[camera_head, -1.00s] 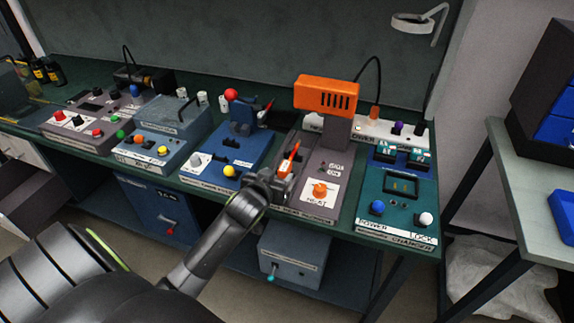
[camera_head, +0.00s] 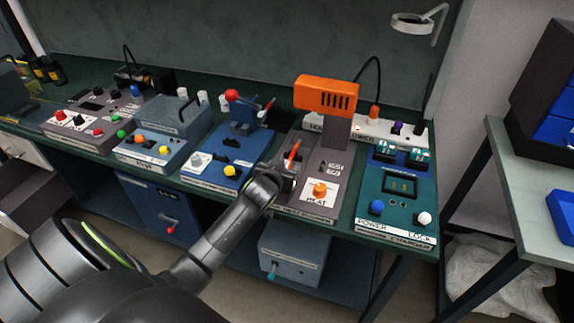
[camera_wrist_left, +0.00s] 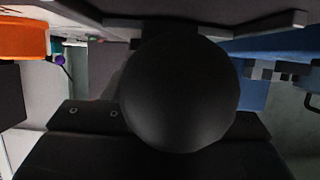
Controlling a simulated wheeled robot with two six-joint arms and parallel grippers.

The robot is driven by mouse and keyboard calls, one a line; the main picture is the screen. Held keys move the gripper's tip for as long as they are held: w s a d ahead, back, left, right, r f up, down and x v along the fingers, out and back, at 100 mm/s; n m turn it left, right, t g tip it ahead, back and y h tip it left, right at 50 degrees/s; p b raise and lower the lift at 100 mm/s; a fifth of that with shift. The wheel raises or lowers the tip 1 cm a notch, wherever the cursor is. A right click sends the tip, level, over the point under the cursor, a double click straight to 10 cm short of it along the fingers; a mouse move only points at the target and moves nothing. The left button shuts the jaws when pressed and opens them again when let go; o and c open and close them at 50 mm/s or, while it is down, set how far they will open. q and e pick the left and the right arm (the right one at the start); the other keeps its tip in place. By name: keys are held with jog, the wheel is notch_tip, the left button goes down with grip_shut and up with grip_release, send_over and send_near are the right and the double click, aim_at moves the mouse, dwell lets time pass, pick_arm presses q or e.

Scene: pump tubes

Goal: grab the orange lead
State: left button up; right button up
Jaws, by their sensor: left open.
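An orange plug (camera_head: 374,111), which looks like the orange lead, stands in the white power strip (camera_head: 357,127) at the back right. A black cable rises from it and loops behind the orange heater head (camera_head: 327,93). My left gripper (camera_head: 285,168) is open, over the grey heater unit, to the left of and nearer than the plug, apart from it. Its fingertips are hard to make out. A thin orange-red lever (camera_head: 293,152) shows right beside it. The left wrist view is mostly filled by a dark round shape; the orange plug cannot be made out there. My right gripper is not seen.
The orange heater head and its grey post stand between my left gripper and the plug. Purple (camera_head: 397,128) and black (camera_head: 420,128) plugs sit in the same strip. A teal charger unit (camera_head: 400,215) is in front; a blue unit (camera_head: 225,160) lies left.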

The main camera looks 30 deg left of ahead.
pick_arm(q)
jog(key=c, duration=1.1)
